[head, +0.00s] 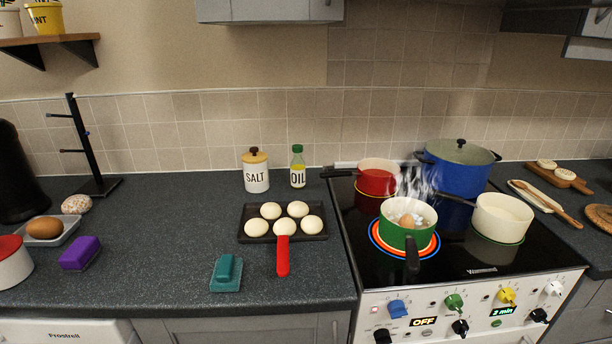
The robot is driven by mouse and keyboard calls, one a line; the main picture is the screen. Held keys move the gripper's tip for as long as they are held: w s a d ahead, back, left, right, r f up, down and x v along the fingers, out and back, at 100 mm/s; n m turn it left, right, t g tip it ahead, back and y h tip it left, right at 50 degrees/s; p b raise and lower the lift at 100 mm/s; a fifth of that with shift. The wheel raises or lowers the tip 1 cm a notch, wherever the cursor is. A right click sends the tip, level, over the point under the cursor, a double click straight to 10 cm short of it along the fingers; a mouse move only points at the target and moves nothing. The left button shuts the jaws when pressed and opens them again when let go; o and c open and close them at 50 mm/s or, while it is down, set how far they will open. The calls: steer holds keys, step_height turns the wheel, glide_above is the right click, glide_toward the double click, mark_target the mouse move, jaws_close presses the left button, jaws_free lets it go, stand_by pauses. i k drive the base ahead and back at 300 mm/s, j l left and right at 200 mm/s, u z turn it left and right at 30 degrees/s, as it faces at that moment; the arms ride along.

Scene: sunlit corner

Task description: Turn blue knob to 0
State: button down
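The blue knob (398,308) is on the left of the white stove control panel (470,308), in its upper row. Small marks surround it, but its exact setting is too small to read. To its lower right is a display (423,321) reading "OFF". My gripper is not in this view.
A steaming green pot (407,228) with an egg sits on a glowing ringed burner. A red pot (377,180), a large blue pot (458,172) and a cream pan (502,215) share the stove. Green (454,302), yellow (507,296), white and black knobs are close by. The space before the panel looks clear.

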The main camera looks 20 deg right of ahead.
mark_target(397, 309)
steer(key=k+l+z, duration=0.25)
steer(key=l, duration=0.3)
steer(key=k+l+z, duration=0.2)
steer(key=l, duration=0.45)
steer(key=k, duration=0.1)
